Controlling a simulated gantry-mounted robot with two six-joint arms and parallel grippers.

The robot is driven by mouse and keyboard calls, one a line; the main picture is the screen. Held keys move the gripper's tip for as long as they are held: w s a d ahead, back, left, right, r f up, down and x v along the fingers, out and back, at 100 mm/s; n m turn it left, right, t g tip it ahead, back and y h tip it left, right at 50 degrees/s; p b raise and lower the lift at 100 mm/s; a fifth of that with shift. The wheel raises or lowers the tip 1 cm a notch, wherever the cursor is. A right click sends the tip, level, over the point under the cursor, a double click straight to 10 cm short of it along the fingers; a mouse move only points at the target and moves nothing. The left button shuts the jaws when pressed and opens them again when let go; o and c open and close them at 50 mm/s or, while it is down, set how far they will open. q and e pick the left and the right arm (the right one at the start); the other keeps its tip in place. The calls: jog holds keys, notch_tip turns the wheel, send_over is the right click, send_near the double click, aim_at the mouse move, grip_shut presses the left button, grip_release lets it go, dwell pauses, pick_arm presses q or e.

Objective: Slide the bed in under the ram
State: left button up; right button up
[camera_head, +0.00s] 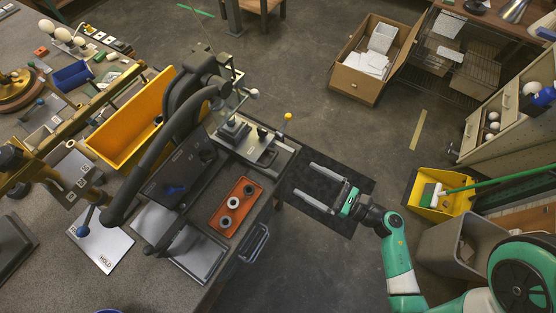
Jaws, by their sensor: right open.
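A bench fixture (262,151) with a pale flat plate stands at the bench's back right edge, with a dark stepped block on it. I take the plate for the bed, but cannot be sure. A white-knobbed lever (254,93) and a yellow-knobbed lever (288,116) rise from it. A large dark curved frame (150,165) stands to its left and hides part of it; I cannot make out the ram clearly. My right gripper (304,181) is open and empty, right of the bench, its two long fingers pointing left toward it. My left gripper is not in view.
An orange tray (222,222) with several rings lies on the bench near its right edge. A yellow bin (125,118) stands at left. A black mat (357,183) lies on the floor below my right gripper. A cardboard box (352,82) and yellow bucket (424,208) are farther right.

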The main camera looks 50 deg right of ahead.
aim_at(279, 168)
jog(key=w, duration=0.3)
jog(key=w+a, duration=0.1)
jog(key=w, duration=0.6)
jog(key=shift+w+a+b, duration=0.15)
jog(key=shift+w+b, duration=0.1)
jog(key=shift+b, duration=0.05)
jog(key=shift+c, duration=0.3)
